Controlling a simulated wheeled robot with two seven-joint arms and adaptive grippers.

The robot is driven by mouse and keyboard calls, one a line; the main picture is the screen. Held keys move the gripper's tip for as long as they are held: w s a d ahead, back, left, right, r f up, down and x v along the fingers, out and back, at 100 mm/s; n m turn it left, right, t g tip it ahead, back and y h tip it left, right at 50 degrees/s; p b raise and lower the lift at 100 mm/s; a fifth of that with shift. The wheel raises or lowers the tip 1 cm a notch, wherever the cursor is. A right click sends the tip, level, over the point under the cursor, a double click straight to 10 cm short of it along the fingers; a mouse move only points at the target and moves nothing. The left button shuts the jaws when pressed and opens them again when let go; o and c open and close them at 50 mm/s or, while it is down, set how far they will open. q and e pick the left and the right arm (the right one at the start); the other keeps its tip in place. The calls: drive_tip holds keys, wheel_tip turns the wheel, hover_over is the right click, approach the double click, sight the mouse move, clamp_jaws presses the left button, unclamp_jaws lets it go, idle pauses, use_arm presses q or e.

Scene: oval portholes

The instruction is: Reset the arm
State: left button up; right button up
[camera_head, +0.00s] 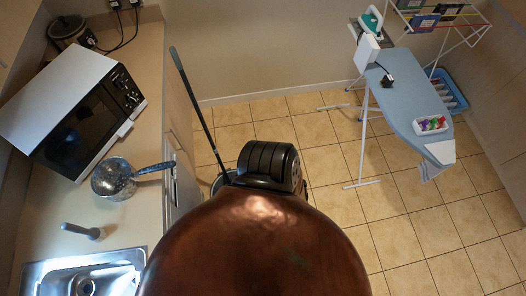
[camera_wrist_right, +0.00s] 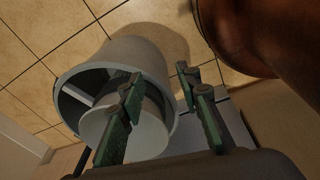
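My right gripper (camera_wrist_right: 160,82) shows in the right wrist view with its green-padded fingers spread apart and nothing between them. A grey bucket (camera_wrist_right: 95,62) with a lighter round insert lies beyond the fingers in that view; I cannot tell the exact gap. In the head view neither gripper shows, and my own body covers the lower middle. The left gripper is out of view.
In the head view, a counter at left holds a microwave (camera_head: 85,110), a saucepan (camera_head: 114,180) and a sink (camera_head: 60,268). A mop handle (camera_head: 195,105) stands beside the counter. An ironing board (camera_head: 405,95) stands at right. Tiled floor (camera_head: 400,240) is clear at lower right.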

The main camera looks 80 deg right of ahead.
drive_tip(key=shift+s+a+f+g, duration=0.2)
drive_tip(key=shift+s+a, duration=0.15)
drive_tip(key=shift+s, duration=0.15)
drive_tip(key=shift+s+a+f+g, duration=0.1)
drive_tip(key=shift+s+a+g, duration=0.15)
drive_tip(key=shift+s, duration=0.25)
drive_tip(key=f+b, duration=0.4)
drive_tip(key=shift+s+f, duration=0.1)
drive_tip(key=shift+s, duration=0.1)
